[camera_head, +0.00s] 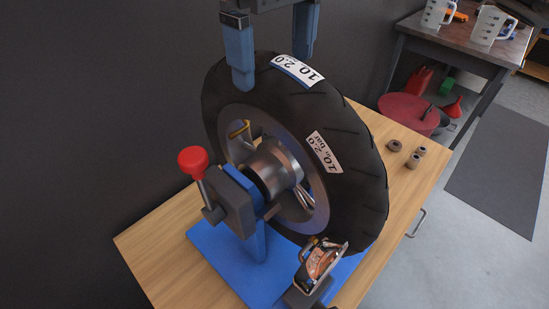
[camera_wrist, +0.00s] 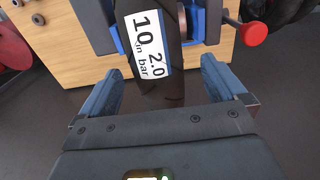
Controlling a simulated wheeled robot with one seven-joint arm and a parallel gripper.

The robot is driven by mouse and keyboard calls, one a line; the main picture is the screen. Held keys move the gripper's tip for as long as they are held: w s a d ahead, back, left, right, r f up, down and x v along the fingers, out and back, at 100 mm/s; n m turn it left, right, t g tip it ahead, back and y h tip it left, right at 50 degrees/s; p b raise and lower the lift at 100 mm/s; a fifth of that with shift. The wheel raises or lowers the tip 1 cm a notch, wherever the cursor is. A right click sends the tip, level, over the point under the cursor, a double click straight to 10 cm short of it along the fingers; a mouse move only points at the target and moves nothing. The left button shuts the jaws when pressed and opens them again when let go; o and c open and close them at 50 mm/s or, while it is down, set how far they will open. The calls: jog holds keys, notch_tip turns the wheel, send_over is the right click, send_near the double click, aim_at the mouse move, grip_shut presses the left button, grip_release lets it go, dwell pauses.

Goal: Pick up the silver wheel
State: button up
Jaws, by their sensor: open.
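The silver wheel (camera_head: 352,185) has a silver rim and hub and a black tyre with white "10 in, 2.0 bar" labels. It stands upright in a blue and grey stand (camera_head: 237,200) on a wooden bench. My gripper (camera_head: 272,72) is over the top of the tyre, its two blue fingers spread, one on each side. In the wrist view, the tyre (camera_wrist: 170,88) with its label lies between the open fingers of my gripper (camera_wrist: 160,70). I cannot tell whether either finger touches it.
A red knob (camera_head: 193,162) sticks out of the stand's left side. A small gauge-like device (camera_head: 320,262) is in front of the wheel. Several small brown parts (camera_head: 413,161) lie on the wooden bench (camera_head: 165,240). A side table (camera_head: 450,38) holds clear jugs at the back right.

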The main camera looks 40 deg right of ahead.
jog(key=shift+s+d+f, duration=0.1)
jog(key=shift+f, duration=1.25)
jog(key=shift+d+f, duration=0.1)
jog(key=shift+f, duration=1.2)
grip_shut()
jog(key=shift+r+p, duration=0.15)
jog(key=shift+p, duration=0.15)
